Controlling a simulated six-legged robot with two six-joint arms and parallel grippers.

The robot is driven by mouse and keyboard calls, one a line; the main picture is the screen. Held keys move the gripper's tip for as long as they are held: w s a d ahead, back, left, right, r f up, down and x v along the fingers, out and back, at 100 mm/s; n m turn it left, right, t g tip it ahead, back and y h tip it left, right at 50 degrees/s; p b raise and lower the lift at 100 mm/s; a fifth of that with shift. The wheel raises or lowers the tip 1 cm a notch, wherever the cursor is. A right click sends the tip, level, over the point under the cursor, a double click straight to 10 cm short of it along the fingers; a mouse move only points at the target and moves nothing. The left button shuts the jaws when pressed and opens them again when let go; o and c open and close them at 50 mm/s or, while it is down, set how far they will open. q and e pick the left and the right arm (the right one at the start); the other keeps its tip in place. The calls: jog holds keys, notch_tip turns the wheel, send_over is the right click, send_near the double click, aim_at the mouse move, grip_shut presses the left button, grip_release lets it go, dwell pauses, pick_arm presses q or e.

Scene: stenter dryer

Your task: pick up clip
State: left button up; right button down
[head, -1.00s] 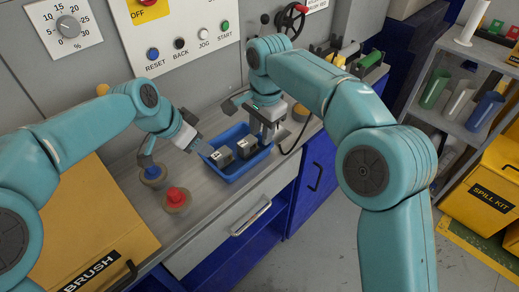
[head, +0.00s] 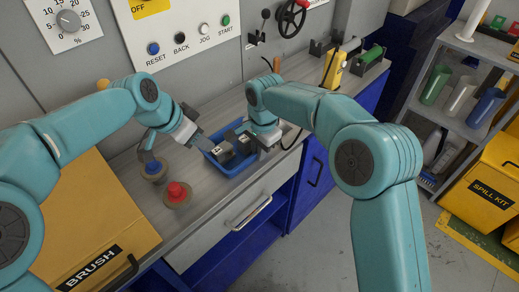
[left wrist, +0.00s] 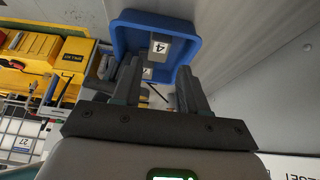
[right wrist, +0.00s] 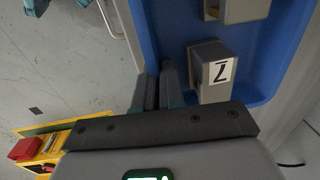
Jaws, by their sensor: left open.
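Two grey block-shaped clips sit apart in a blue tray (head: 222,171) on the bench. The clip marked 4 (left wrist: 159,46) shows in the left wrist view. The clip marked 7 (right wrist: 217,72) is nearer my right gripper. In the head view they are the left clip (head: 220,153) and the right clip (head: 245,147). My left gripper (left wrist: 160,82) is open and empty at the tray's left side. My right gripper (right wrist: 161,78) has its fingers close together at the tray wall, apparently shut on it; the tips are partly hidden.
A yellow brush box (head: 85,220) is at the front left. A yellow handheld device (head: 335,68) stands further back. A control panel (head: 185,30) rises behind the bench.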

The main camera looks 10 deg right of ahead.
aim_at(216, 151)
dwell(0.3)
pick_arm(q)
jog(key=o, duration=0.3)
jog(key=shift+o, duration=0.7)
jog(key=shift+r+g+y, duration=0.4)
jog(key=shift+r+y, duration=0.1)
jog(key=shift+r, duration=1.1)
jog(key=x, duration=1.1)
jog(key=shift+s+a+f, duration=0.1)
jog(key=shift+a+f, duration=0.1)
jog(key=shift+f, duration=0.05)
